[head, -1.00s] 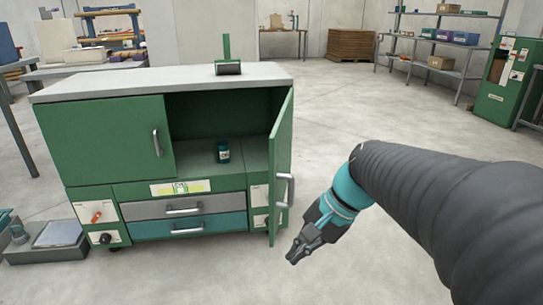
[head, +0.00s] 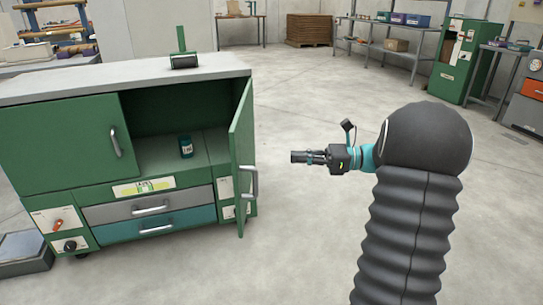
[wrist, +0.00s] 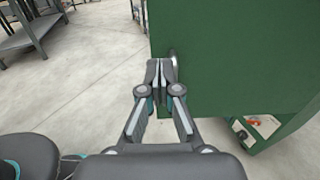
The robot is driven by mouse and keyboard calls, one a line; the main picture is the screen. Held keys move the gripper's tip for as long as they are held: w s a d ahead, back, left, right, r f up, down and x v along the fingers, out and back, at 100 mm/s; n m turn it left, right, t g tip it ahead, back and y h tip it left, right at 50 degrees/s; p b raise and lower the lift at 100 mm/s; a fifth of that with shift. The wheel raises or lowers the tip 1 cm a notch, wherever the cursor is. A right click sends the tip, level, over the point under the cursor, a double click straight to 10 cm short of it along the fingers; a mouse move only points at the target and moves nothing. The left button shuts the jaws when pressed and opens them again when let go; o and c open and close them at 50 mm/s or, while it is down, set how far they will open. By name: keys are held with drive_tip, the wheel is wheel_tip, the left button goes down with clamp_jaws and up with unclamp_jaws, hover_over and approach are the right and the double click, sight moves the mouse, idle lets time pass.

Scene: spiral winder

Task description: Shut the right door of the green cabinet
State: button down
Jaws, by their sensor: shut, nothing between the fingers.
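The green cabinet (head: 62,146) stands at the left in the head view. Its right door (head: 243,150) is swung open toward the front, with a metal handle (head: 251,182) on its outer side. Its left door is closed. My gripper (head: 296,157) is to the right of the open door, pointing left toward it, with a gap between. Its fingers are together and hold nothing. In the wrist view, the gripper (wrist: 160,70) is in front of a large green panel (wrist: 240,55), with part of a metal handle (wrist: 173,62) behind the fingertips.
A dark green jar (head: 186,147) stands inside the open compartment. A grey bin (head: 22,252) is on the floor at the left. The floor (head: 300,245) right of the cabinet is clear.

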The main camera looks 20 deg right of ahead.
sight(237, 156)
drive_tip(key=x, duration=1.3)
drive_tip(key=shift+a, duration=0.2)
